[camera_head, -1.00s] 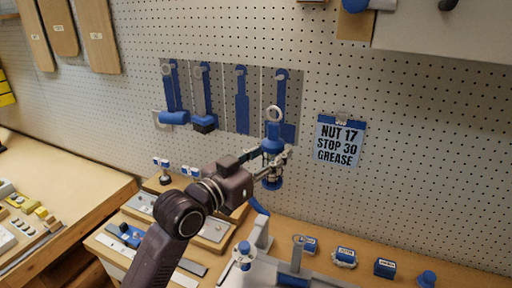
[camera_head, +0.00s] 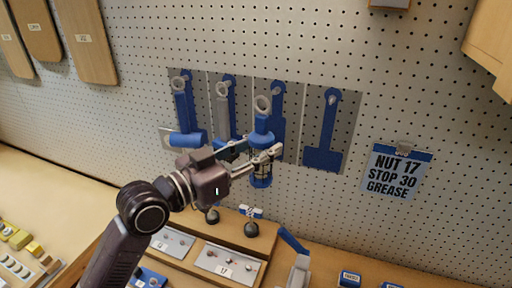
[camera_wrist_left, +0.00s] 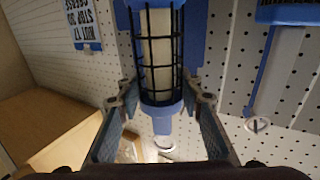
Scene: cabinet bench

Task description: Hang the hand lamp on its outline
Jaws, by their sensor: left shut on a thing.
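The hand lamp (camera_head: 262,137) is blue with a dark cage and a pale ring on top. It is upright in my left gripper (camera_head: 262,156), which is shut around its caged middle. In the left wrist view the cage of the lamp (camera_wrist_left: 161,50) stands between the two fingers (camera_wrist_left: 162,103). The lamp is in front of the third grey panel, partly covering a blue outline (camera_head: 278,118) with a small hook at its top. The ring appears a little below and left of that hook; I cannot tell the gap to the board. My right gripper is not in view.
Two blue-headed tools hang left: one (camera_head: 187,138) on the first panel, another (camera_head: 222,110) on the second. The fourth panel shows a bare wide-based outline (camera_head: 325,140). A note (camera_head: 397,172) hangs to the right. Below is a bench with trays (camera_head: 225,262) and small knobs.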

